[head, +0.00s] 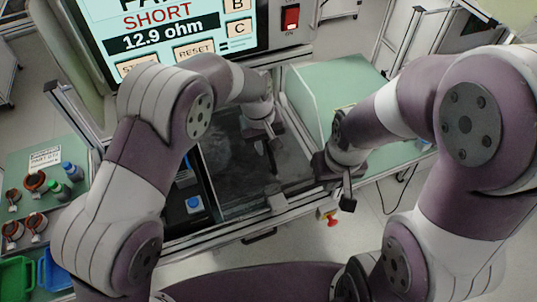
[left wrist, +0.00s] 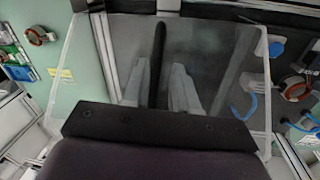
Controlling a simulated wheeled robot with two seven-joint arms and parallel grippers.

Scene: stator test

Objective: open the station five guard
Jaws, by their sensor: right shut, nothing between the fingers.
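The guard is a clear, smoky panel (head: 232,172) below the test screen, in a metal frame. In the left wrist view the clear panel (left wrist: 215,60) fills the middle, with blurred grey parts behind it. Contact with the guard cannot be told. My right gripper (head: 347,203) is shut and empty, right of the panel.
The screen (head: 160,25) reads SHORT, 12.9 ohm. A red switch (head: 290,17) is beside it. A left table holds copper-wound stators (head: 35,181), bottles and a green bin (head: 17,277). A green surface (head: 335,85) is behind my right arm. A red-yellow button (head: 328,217) is on the front.

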